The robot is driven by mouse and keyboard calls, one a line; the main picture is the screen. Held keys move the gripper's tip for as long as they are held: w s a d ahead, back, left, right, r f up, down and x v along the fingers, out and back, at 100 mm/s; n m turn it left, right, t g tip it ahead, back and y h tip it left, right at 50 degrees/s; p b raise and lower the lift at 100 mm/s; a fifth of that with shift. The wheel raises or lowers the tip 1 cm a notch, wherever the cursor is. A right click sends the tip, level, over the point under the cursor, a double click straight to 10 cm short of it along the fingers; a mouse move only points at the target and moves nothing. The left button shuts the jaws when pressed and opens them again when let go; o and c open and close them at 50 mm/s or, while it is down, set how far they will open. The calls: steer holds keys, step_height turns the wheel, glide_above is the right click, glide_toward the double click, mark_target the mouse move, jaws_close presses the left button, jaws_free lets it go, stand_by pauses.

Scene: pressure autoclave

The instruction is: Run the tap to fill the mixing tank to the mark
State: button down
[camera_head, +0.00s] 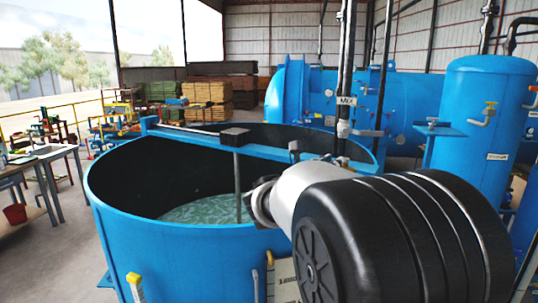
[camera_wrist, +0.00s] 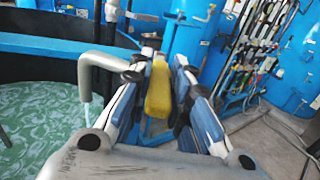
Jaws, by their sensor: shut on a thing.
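The mixing tank (camera_head: 190,255) is a wide, open blue vat with a dark inner wall, in front of me in the head view. Pale green rippled water (camera_head: 205,208) lies well below its rim; it also fills the lower left of the wrist view (camera_wrist: 40,125). I cannot make out a fill mark. In the wrist view, a grey bent spout (camera_wrist: 88,65) hangs over the water, left of my gripper. My gripper (camera_wrist: 166,58) is shut on a yellow handle (camera_wrist: 158,90), with a finger on each side. In the head view my arm hides the gripper.
A blue beam (camera_head: 265,145) with a central box (camera_head: 235,138) and shaft crosses the tank. A pipe labelled MIX (camera_head: 346,100) rises behind. A blue upright vessel (camera_head: 485,110) stands right. A hose and tool rack (camera_wrist: 255,50) is right of the gripper. Tables (camera_head: 45,155) stand left.

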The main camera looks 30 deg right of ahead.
steer(key=shift+w+r+m+g, duration=0.2)
steer(key=shift+m+g, duration=0.1)
steer(key=shift+g, duration=0.1)
steer(key=c, duration=1.5)
jaws_free()
steer(key=shift+f, duration=0.15)
steer(key=shift+a, duration=0.15)
steer(key=v, duration=1.2)
steer(key=shift+f, duration=0.15)
